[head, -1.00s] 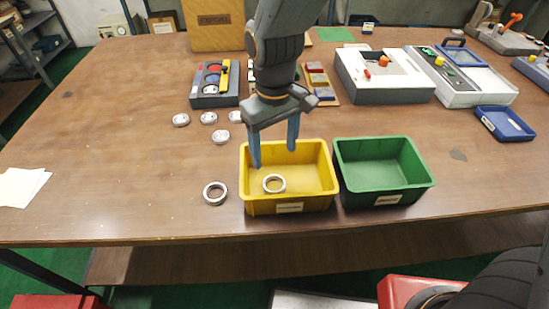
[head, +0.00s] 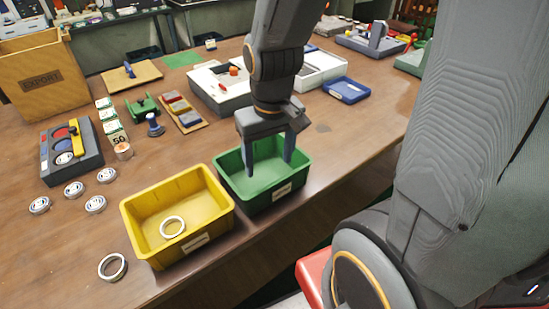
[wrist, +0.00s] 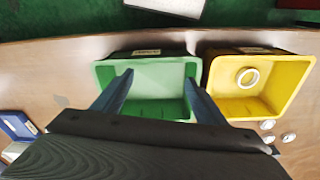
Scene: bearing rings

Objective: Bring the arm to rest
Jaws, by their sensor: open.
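My gripper (head: 270,164) is open and empty, pointing down over the green bin (head: 226,183) in the head view. In the wrist view its two blue fingers (wrist: 158,90) stand apart in front of the green bin (wrist: 150,70), which looks empty. A yellow bin (head: 150,195) stands just left of the green one in the head view, with a silver bearing ring (head: 163,228) lying in it. The ring also shows in the yellow bin in the wrist view (wrist: 240,80). Another, darker ring (head: 103,269) lies on the table left of the yellow bin.
Several small round bearings (head: 74,188) lie behind the yellow bin, near a grey tray (head: 88,160) of parts. A wooden export box (head: 40,82) stands at the back left. A blue tray (head: 346,90) lies at the right. The table's front edge runs close past both bins.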

